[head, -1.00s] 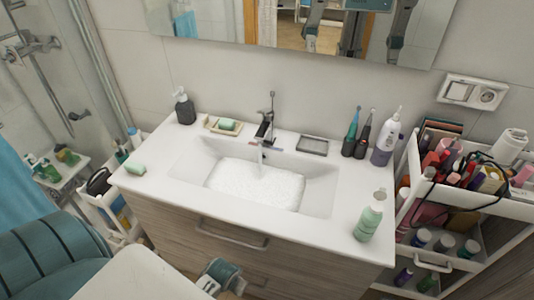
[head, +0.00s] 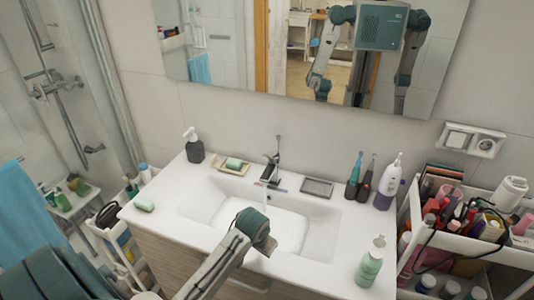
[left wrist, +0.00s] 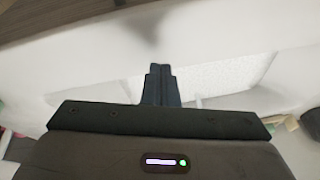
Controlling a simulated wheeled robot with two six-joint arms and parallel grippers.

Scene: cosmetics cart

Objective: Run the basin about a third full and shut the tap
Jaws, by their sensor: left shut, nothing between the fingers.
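The white basin (head: 322,222) is set in the vanity top, with pale, speckled water (head: 290,228) over its floor. The dark tap (head: 271,172) stands at its back edge with its lever (head: 278,146) upright. A thin stream (head: 264,198) appears to fall from the spout. My left arm reaches over the basin's front. My left gripper (left wrist: 161,84) is shut and empty, with the water surface (left wrist: 215,75) beyond its fingers in the left wrist view; its fingertips are hard to make out in the head view. My right gripper is not directly in view.
A soap dispenser (head: 193,146), soap dish (head: 231,168) and dark tray (head: 317,187) stand along the back. Toothbrushes (head: 354,178) and a white-purple bottle (head: 388,182) stand back right, a green bottle (head: 370,264) front right. A loaded cart (head: 490,250) flanks the right side.

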